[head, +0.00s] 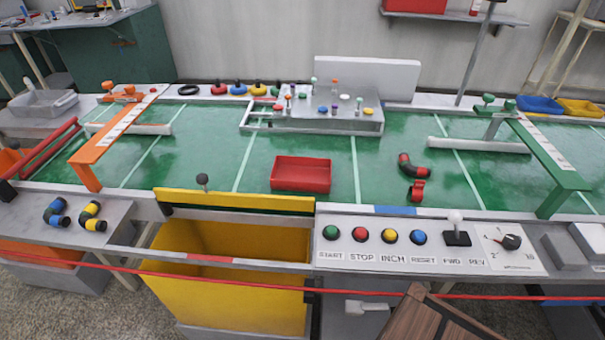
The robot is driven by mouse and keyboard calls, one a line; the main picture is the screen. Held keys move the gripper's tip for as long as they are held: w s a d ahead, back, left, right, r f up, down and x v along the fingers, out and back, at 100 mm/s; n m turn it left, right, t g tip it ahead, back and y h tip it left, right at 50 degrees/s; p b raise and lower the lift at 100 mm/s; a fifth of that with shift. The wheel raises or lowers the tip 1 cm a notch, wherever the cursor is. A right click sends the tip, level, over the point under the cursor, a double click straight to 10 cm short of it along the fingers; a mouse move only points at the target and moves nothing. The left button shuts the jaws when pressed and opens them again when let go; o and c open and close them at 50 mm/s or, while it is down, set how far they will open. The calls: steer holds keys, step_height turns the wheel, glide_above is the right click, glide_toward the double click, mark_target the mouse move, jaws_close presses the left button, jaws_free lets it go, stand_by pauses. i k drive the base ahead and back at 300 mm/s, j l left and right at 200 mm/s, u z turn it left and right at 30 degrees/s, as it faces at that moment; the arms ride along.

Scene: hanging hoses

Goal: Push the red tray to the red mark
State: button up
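The red tray (300,187) is a shallow, open rectangular box. It sits on the green belt (235,150) near the middle of the view, just behind the belt's near edge, and looks empty. A red mark (209,258) is a short red band on the pale rail in front of the yellow bin, lower left of the tray. A blue band (398,210) lies on the belt's near edge, right of the tray. My gripper is not in view.
A black elbow hose with red ends (412,166) and a red clamp (416,191) lie right of the tray. An orange gate (88,160) and a green gate (550,165) span the belt. The yellow bin (230,290) stands in front; a red cord (400,295) crosses the foreground.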

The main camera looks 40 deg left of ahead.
mark_target(289, 173)
steer(key=j+u, duration=0.2)
steer(key=u, duration=1.4)
steer(key=i+j+z, duration=0.1)
